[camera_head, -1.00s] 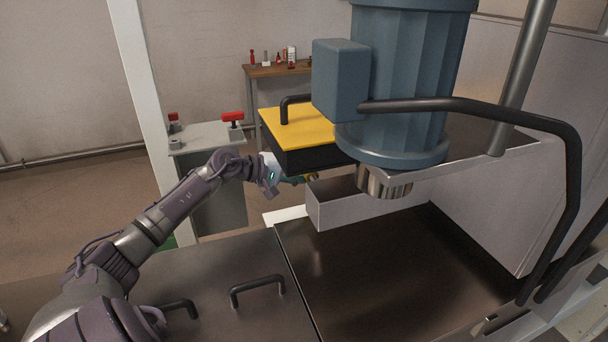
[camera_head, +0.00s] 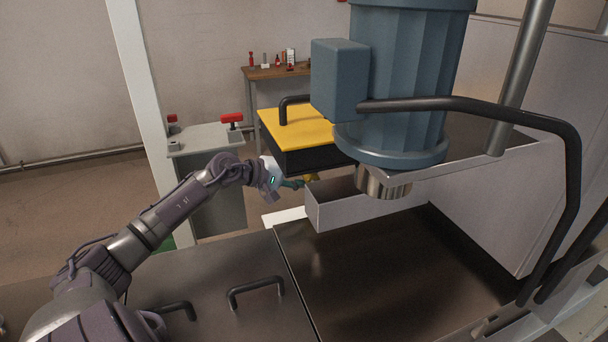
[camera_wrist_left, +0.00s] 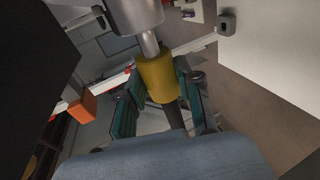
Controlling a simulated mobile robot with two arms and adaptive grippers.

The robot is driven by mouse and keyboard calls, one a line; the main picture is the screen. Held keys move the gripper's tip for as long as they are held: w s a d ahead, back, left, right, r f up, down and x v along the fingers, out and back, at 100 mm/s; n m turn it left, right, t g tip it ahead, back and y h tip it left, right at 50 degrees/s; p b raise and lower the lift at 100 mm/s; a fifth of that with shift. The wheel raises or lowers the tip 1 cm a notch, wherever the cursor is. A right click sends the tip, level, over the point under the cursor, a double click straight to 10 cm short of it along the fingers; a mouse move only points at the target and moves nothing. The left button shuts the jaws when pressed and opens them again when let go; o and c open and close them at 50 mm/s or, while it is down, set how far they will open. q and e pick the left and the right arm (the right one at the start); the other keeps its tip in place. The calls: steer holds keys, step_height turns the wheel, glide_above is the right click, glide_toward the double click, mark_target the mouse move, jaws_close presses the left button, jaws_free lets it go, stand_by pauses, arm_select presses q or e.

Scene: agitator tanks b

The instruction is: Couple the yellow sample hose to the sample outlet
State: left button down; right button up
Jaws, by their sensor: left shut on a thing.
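My left gripper (camera_head: 300,183) reaches past the far side of the tank and is mostly hidden there by the thin metal wall. In the left wrist view its teal fingers (camera_wrist_left: 161,100) are shut on the yellow sample hose's coupling (camera_wrist_left: 158,77). A bit of yellow (camera_head: 312,178) also shows at the fingertips in the head view. The dark hose (camera_wrist_left: 175,117) trails from the coupling toward the palm. The sample outlet's thin metal spout (camera_wrist_left: 149,44) meets the coupling's far end, in line with it. I cannot tell how deep the spout sits inside. My right gripper is not in view.
A blue motor (camera_head: 405,80) and a black handrail (camera_head: 470,103) stand over the tank lid to the right. A yellow-topped black box (camera_head: 297,125) is just above my left gripper. A grey cabinet (camera_head: 207,140) with red handles stands behind my left forearm.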

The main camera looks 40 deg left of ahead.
arm_select(q)
steer(key=shift+s+d, duration=0.25)
steer(key=shift+d, duration=0.2)
steer(key=shift+s+d, duration=0.2)
steer(key=shift+d, duration=0.25)
steer(key=c, duration=0.7)
jaws_free()
steer(key=shift+s, duration=0.1)
steer(key=shift+s, duration=0.2)
steer(key=v, duration=1.1)
steer(key=shift+s, duration=0.25)
steer(key=shift+a+r, duration=0.15)
